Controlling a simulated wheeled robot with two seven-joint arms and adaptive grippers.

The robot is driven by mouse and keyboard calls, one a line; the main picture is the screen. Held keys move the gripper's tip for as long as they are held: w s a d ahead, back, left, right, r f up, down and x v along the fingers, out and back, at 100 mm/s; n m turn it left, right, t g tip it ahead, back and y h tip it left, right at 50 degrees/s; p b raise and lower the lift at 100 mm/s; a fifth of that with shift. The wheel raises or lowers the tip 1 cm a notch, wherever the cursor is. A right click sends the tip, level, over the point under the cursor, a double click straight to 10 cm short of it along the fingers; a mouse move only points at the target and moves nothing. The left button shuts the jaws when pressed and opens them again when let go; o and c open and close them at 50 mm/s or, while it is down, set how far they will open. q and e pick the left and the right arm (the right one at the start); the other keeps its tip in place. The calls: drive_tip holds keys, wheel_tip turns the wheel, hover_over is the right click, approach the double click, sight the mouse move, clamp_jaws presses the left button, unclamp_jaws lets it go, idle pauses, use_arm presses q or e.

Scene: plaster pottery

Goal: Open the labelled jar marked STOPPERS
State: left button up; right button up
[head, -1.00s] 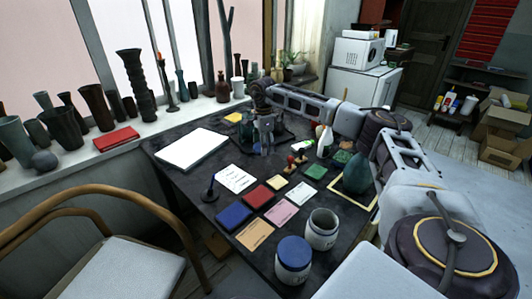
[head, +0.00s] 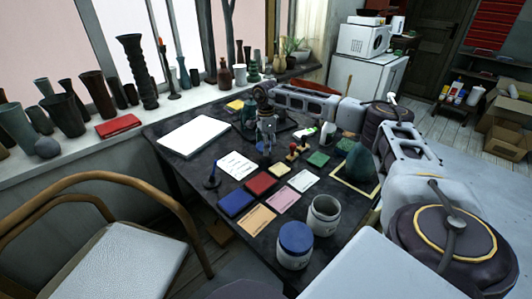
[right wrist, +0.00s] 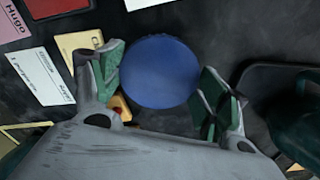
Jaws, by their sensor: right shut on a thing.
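A white jar (head: 323,213) stands open near the table's front right, its dark mouth uncovered. Another white jar (head: 294,258) with a blue lid on it stands just in front. Their labels are too small to read. My right gripper (head: 266,144) is over the far part of the table. In the right wrist view a round blue lid (right wrist: 161,71) sits between the green-padded fingers, and the right gripper (right wrist: 163,85) is shut on it. Any jar below the lid is hidden. My left gripper is not in view.
Coloured cards and pads, including a red pad (head: 261,184) and a blue pad (head: 237,203), lie mid-table. Wooden stamps (head: 297,152) and a green vase (head: 358,162) stand to the right. A white board (head: 194,136) lies at the left. A chair (head: 120,250) stands at front left.

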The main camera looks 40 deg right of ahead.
sight(266, 157)
idle(0.3)
drive_tip(key=shift+f, duration=0.6)
drive_tip(key=shift+f+b, duration=0.35)
drive_tip(key=shift+f, duration=1.1)
drive_tip(key=o, duration=1.1)
drive_tip(key=shift+r, duration=0.65)
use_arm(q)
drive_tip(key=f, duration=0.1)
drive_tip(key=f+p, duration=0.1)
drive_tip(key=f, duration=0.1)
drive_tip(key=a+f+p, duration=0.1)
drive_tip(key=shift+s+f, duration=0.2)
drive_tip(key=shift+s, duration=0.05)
use_arm(e)
wheel_tip(266, 157, up, 11)
drive_tip(key=shift+r, duration=0.1)
